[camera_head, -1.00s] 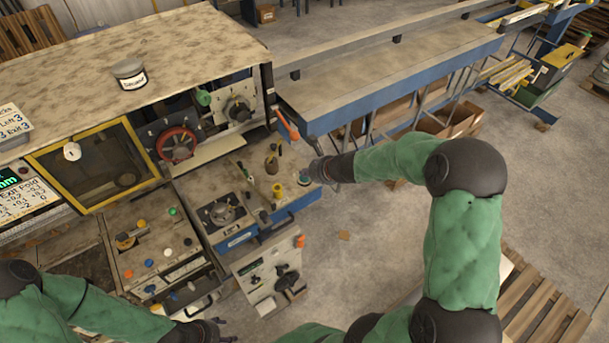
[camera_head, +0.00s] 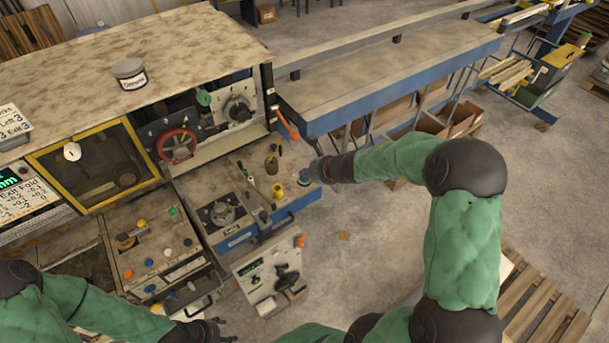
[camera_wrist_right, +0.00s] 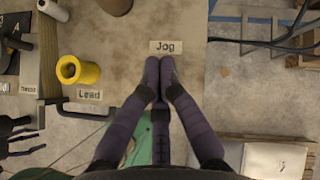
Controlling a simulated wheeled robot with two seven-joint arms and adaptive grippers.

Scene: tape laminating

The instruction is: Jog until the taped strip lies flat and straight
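The Jog label (camera_wrist_right: 168,46) lies on the worn control top in the right wrist view. My right gripper (camera_wrist_right: 160,68) has its two fingertips together just below that label, with nothing visible between them. They cover whatever is directly beneath, so contact cannot be told. In the head view my right gripper (camera_head: 318,172) is at the right edge of the control top, beside a dark green button (camera_head: 304,178). My left gripper (camera_head: 216,330) is low in the head view, away from the controls; its finger opening is unclear. I cannot make out the taped strip.
A yellow knob (camera_wrist_right: 78,70) with a Lead label (camera_wrist_right: 89,94) stands left of my right fingers. A lever (camera_head: 260,195) crosses the control top (camera_head: 232,185). The yellow-framed window (camera_head: 95,165) and Exit Fold display (camera_head: 28,200) are at left.

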